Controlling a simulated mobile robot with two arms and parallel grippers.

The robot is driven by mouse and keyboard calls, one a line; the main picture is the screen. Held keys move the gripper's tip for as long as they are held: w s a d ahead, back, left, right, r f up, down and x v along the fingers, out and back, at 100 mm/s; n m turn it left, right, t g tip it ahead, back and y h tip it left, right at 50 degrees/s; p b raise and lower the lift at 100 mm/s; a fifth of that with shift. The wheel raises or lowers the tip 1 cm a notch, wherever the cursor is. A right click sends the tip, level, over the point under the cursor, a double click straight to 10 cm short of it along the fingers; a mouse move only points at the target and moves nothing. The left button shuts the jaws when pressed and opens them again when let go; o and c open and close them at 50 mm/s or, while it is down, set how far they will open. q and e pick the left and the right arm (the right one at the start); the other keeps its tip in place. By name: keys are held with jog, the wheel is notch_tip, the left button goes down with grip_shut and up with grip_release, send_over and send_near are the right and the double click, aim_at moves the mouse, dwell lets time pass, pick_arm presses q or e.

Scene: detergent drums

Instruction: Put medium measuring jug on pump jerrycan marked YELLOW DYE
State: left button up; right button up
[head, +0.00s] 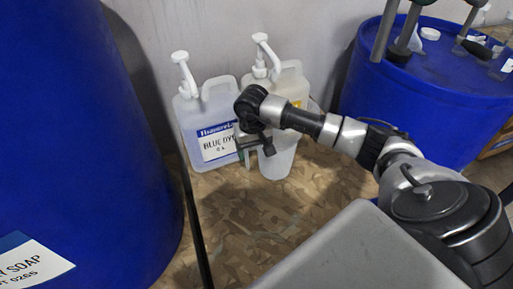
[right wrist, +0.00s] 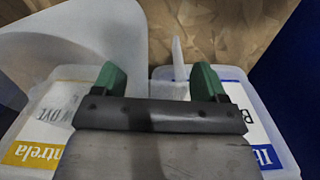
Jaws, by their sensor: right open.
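The pump jerrycan with a yellow label band (head: 293,88) stands against the wall, partly hidden by my right arm. In the right wrist view its label (right wrist: 45,120) shows "W DYE" over a yellow band. A translucent measuring jug (head: 279,161) stands on the patterned floor in front of it; its pale curved wall (right wrist: 60,40) fills the upper left of the right wrist view. My right gripper (head: 253,147) is open beside the jug's left side. Its green fingertips (right wrist: 158,82) are apart, with a thin whitish strip between them that I cannot identify. My left gripper is not in view.
The BLUE DYE pump jerrycan (head: 208,120) stands just left, close to the gripper. A large blue drum (head: 75,130) fills the left side. Another blue drum (head: 400,95) at the right carries several small items. The patterned floor (head: 235,215) in front is clear.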

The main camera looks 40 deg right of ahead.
notch_tip(320, 180, up, 12)
dwell(0.3)
jog(key=shift+a+f, duration=0.1)
jog(key=shift+f, duration=0.05)
